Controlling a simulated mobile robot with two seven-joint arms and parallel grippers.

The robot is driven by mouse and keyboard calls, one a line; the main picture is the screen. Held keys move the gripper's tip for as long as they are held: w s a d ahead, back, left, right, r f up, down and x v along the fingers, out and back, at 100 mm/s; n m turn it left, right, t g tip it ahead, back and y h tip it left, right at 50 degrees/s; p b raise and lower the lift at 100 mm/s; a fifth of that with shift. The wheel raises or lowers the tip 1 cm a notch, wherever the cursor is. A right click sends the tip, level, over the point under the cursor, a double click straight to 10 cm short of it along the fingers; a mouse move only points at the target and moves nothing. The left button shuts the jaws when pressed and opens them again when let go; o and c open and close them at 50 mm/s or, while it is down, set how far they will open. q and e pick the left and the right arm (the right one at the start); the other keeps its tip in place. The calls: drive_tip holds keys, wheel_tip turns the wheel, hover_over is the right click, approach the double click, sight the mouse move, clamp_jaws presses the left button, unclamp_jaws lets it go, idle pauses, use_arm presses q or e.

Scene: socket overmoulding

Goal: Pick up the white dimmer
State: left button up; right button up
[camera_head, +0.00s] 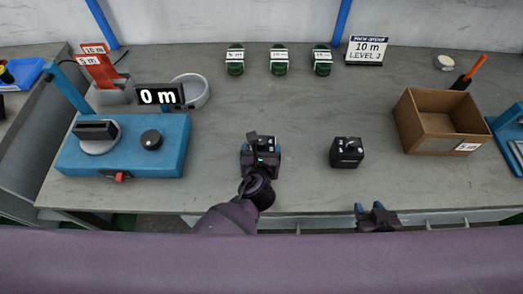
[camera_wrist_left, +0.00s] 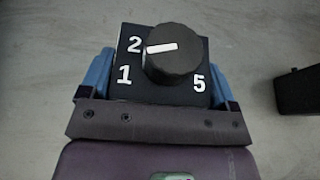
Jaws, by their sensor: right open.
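A black box with a round dark knob and white numbers 1, 2 and 5 (camera_wrist_left: 160,85) sits between the blue fingers of my left gripper (camera_head: 262,153). In the left wrist view, the fingers press close against both its sides, and the knob's white mark points towards 2. I cannot tell whether the box touches the table. A second small black box with a dark knob (camera_head: 347,153) stands on the table to the right. Neither box has a white body. My right gripper (camera_head: 377,215) is open and empty at the table's front edge.
Several green-black items (camera_head: 279,60) line the back. An open cardboard box (camera_head: 435,135) is at right.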

use_arm(q)
drive_tip(key=c, duration=0.3)
use_arm(e)
drive_tip(key=shift+s+f, duration=0.15)
use_arm(q)
drive_tip(key=shift+r, duration=0.5)
use_arm(e)
drive_tip(key=shift+w+r, duration=0.25)
drive_tip(key=shift+r, duration=0.1)
use_arm(q)
wheel_tip(320, 180, up, 12)
drive_tip(key=p, duration=0.4)
drive_tip(key=shift+f, duration=0.2)
use_arm(e)
drive_tip(key=r, duration=0.2)
drive_tip(key=w+r, duration=0.1)
drive_tip(key=r, duration=0.1)
drive_tip(key=shift+a+r, duration=0.1)
drive_tip(key=shift+r, duration=0.25)
use_arm(q)
wheel_tip(320, 180, up, 7)
drive_tip(key=shift+r+p, duration=0.2)
drive_tip(key=shift+p, duration=0.35)
use_arm(e)
drive_tip(key=shift+s+f, duration=0.15)
drive_tip(key=shift+s, duration=0.5)
